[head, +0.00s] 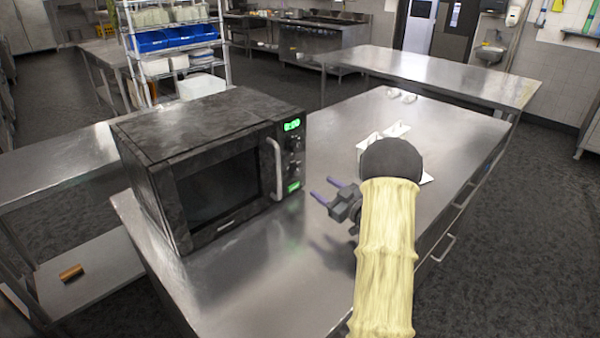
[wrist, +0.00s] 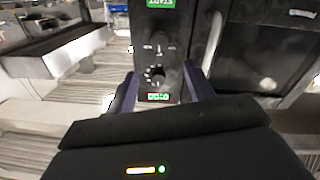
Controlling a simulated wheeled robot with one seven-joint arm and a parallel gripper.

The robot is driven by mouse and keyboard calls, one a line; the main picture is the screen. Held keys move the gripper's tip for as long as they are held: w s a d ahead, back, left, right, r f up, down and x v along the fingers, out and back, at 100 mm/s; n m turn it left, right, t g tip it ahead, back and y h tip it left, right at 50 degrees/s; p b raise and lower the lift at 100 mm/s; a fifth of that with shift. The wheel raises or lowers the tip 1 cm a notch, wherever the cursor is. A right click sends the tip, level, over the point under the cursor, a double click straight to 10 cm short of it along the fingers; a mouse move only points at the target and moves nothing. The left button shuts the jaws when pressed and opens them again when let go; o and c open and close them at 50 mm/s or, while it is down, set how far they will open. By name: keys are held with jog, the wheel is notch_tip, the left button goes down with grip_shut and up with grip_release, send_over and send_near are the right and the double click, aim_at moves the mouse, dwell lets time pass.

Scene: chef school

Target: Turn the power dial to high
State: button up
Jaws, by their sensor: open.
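A dark microwave (head: 215,165) stands on the steel counter, its door shut. Its control panel has a green display (head: 291,125) at the top, two black dials below it, and a green start button (head: 293,187) at the bottom. In the wrist view the panel appears upside down, with one dial (wrist: 155,75) near the display and another dial (wrist: 159,43) nearer the start button. I cannot read which is the power dial or its setting. My gripper (head: 329,190) is open and empty, right of the panel and apart from it. Its purple fingers (wrist: 163,84) point toward the panel.
The door handle (head: 274,168) sticks out just left of the dials. White items (head: 398,130) stand on the counter (head: 330,120) behind my arm. The counter in front of the microwave is clear.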

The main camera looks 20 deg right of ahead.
aim_at(297, 171)
jog(key=p+x, duration=0.1)
jog(key=x, duration=0.9)
jog(key=shift+w+a+p, duration=0.2)
jog(key=shift+a+p, duration=0.1)
jog(key=shift+p, duration=0.05)
jog(key=shift+w, duration=0.35)
jog(key=shift+w+d, duration=0.15)
jog(key=shift+d, duration=0.05)
jog(key=shift+a, duration=0.15)
jog(key=c, duration=1)
